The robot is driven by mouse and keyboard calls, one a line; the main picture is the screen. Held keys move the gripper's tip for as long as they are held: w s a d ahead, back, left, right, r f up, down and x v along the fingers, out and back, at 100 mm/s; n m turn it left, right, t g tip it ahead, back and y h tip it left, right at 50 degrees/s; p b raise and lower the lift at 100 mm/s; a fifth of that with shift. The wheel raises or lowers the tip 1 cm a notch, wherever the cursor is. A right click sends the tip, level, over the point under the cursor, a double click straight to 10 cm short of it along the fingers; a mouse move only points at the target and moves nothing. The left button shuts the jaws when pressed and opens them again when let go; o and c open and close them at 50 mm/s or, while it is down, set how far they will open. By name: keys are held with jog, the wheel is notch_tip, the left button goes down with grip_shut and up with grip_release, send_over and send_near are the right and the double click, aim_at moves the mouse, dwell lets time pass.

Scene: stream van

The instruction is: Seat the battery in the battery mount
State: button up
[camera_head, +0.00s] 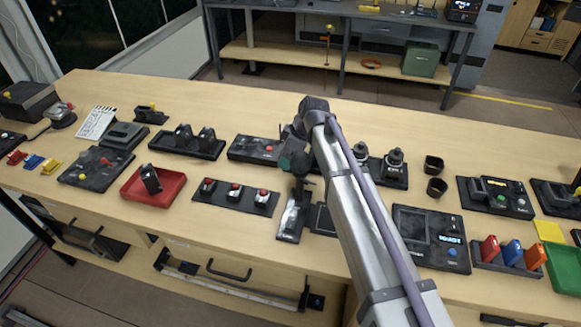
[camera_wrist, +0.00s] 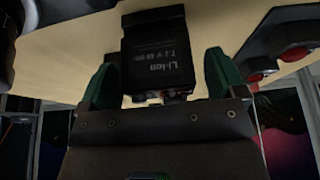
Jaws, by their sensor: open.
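A black battery (camera_wrist: 158,55) with white Li-Ion lettering shows in the wrist view. My open gripper (camera_wrist: 160,60) has a green finger on each side of it, with gaps visible between fingers and battery. In the head view my gripper (camera_head: 294,160) is low over the middle of the bench, partly hidden by my own arm. I cannot make out the battery in the head view. A dark plate with a silvery part (camera_head: 291,214) lies just in front of the gripper. I cannot tell which fixture is the battery mount.
A board with several red buttons (camera_head: 235,195) is close to the left of my gripper; its buttons also show in the wrist view (camera_wrist: 295,50). A red tray (camera_head: 135,196) holding a dark part is farther left. Dark knobbed fixtures (camera_head: 394,165) stand right of my arm. The bench's rear strip is clear.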

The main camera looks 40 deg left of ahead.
jog(key=shift+a+f, duration=0.2)
jog(key=shift+f, duration=0.45)
jog(key=shift+d+r, duration=0.1)
jog(key=shift+r, duration=0.15)
jog(key=c, duration=1.3)
jog(key=shift+o, duration=0.2)
notch_tip(320, 180, up, 10)
jog(key=p, duration=1)
jog(key=shift+r+p, duration=0.2)
jog(key=shift+p, duration=0.15)
jog(key=shift+f, duration=0.2)
